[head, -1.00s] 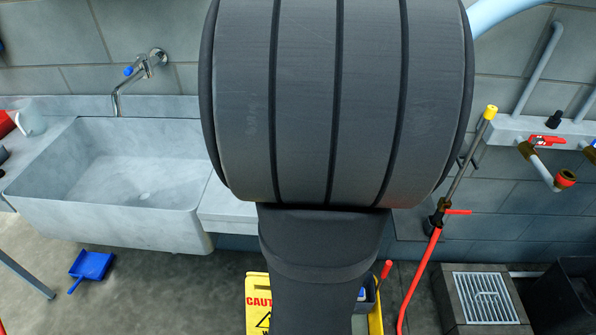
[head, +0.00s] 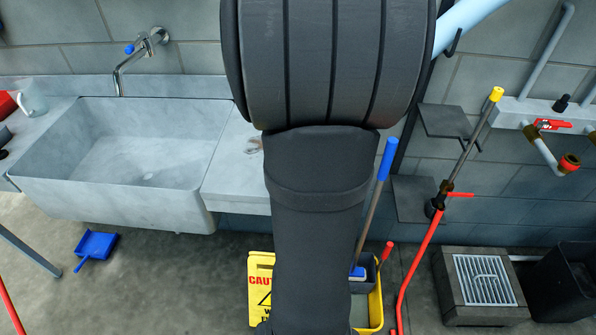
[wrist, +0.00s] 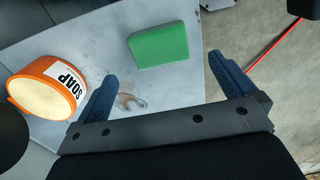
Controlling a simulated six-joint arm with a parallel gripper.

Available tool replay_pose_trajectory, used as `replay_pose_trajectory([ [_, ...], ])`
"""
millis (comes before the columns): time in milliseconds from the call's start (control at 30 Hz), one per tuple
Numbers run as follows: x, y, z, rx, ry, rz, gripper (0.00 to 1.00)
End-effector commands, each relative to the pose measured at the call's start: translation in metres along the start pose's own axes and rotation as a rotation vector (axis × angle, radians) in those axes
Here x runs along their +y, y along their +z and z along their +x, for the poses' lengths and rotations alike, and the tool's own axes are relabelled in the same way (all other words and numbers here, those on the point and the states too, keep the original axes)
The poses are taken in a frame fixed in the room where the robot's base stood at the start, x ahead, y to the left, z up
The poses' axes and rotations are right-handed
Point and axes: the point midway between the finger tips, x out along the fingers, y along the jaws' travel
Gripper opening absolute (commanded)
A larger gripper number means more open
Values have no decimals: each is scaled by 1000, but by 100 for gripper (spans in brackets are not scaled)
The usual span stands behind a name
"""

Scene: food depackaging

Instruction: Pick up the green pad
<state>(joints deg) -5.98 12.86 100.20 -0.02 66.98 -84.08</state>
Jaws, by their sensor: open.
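The green pad (wrist: 159,45) is a small rectangular block lying on the grey counter in the wrist view, towards the top middle. My gripper (wrist: 164,82) is open and empty, its two blue fingers spread wide. The pad lies ahead of the fingers and sideways between them in the picture, not touching either. In the head view the pad and the gripper are hidden behind my dark arm.
An orange tub labelled SOAP (wrist: 48,86) stands left of my left finger. The counter (head: 232,170) adjoins a stone sink (head: 120,160). A yellow caution sign (head: 259,285) stands below.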

Motion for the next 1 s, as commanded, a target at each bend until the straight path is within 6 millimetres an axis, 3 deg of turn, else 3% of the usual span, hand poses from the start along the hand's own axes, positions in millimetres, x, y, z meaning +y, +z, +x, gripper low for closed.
replay_pose_trajectory([
  [133, -1, 0, 28, 0, -4, 1, 100],
  [433, 0, -2, 51, 0, -3, 0, 100],
  [700, 2, -6, 89, 0, -2, 1, 100],
  [1000, 2, -6, 94, 0, 1, 1, 100],
])
